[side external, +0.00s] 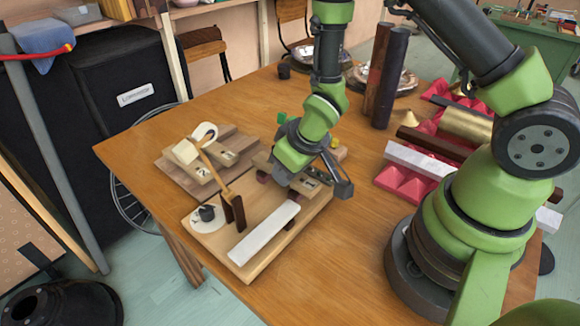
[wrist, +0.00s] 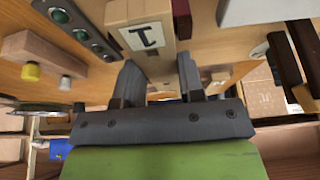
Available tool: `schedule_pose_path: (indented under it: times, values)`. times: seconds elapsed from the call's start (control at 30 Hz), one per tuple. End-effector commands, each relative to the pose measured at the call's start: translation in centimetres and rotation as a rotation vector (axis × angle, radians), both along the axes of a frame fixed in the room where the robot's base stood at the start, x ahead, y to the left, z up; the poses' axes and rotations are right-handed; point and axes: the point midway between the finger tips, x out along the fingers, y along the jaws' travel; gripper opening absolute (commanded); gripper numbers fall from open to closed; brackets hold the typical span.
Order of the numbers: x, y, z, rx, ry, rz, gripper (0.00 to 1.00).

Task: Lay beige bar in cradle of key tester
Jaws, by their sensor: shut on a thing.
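My gripper (side external: 288,180) points down at the back right of the key tester, and its fingers also show in the wrist view (wrist: 160,84). It is shut on a beige wooden piece (wrist: 160,66), which I take for the beige bar; the side view mostly hides it behind the gripper. A wooden block marked 1 (wrist: 140,38) is right by the fingers. The key tester has a pale wooden base (side external: 236,262), a white round plate with a dark knob, and an upright dark brown part with a wooden handle. I cannot make out its cradle clearly.
A white bar (side external: 264,232) lies along the front of the base. A second wooden board (side external: 168,170) with marked blocks stands to the left. Dark tubes (side external: 390,80) stand behind. Red bumpy foam (side external: 400,182) with several bars lies to the right. The front table is clear.

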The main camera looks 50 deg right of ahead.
Motion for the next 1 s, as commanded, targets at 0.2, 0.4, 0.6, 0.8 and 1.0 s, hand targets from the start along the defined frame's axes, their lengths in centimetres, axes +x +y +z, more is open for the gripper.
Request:
schedule_pose_path:
  times: [0.2, 0.4, 0.6, 0.8, 1.0]
  values:
    - [0.0, 0.0, -0.3, 0.000, 0.001, 0.000, 0.43]
    - [0.0, 0.0, -0.3, 0.000, 0.001, 0.000, 0.61]
    - [0.0, 0.0, -0.1, 0.000, -0.001, 0.001, 0.61]
    - [-0.7, 0.0, 2.0, 0.000, -0.003, 0.001, 0.61]
    - [-1.9, 0.0, 4.8, 0.000, -0.004, 0.001, 0.61]
